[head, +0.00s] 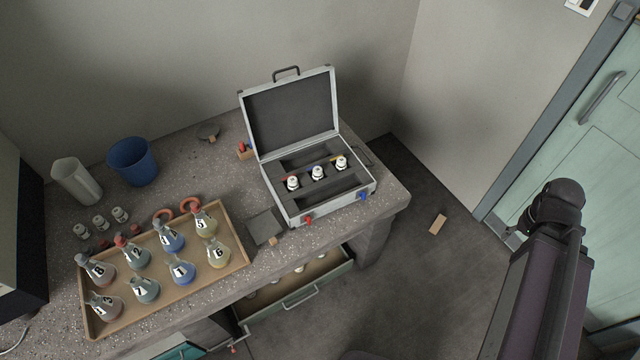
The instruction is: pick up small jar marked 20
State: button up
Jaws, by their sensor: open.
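No jar with a readable 20 shows; the marks on the small jars are too small to read. Three small white-capped jars stand in the open case, at its left (292,183), middle (317,173) and right (341,163). Three more small jars stand on the bench at the left (82,231), (100,222), (120,214). Small pale round things (299,268) lie in the open drawer, partly hidden. My gripper is not in view; only part of my arm shows at the right.
The open case (290,213) has its lid raised at the back. A wooden tray (243,262) holds several numbered flasks. A blue bucket (132,162) and a white pitcher (75,182) stand at the back left. The drawer (300,296) juts out below the bench front. A wooden block (438,224) lies on the floor.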

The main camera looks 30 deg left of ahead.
aim_at(317, 174)
jog(key=z, duration=0.05)
jog(key=k, duration=1.8)
jog(key=u, duration=0.9)
jog(key=i, duration=1)
jog(key=u, duration=0.1)
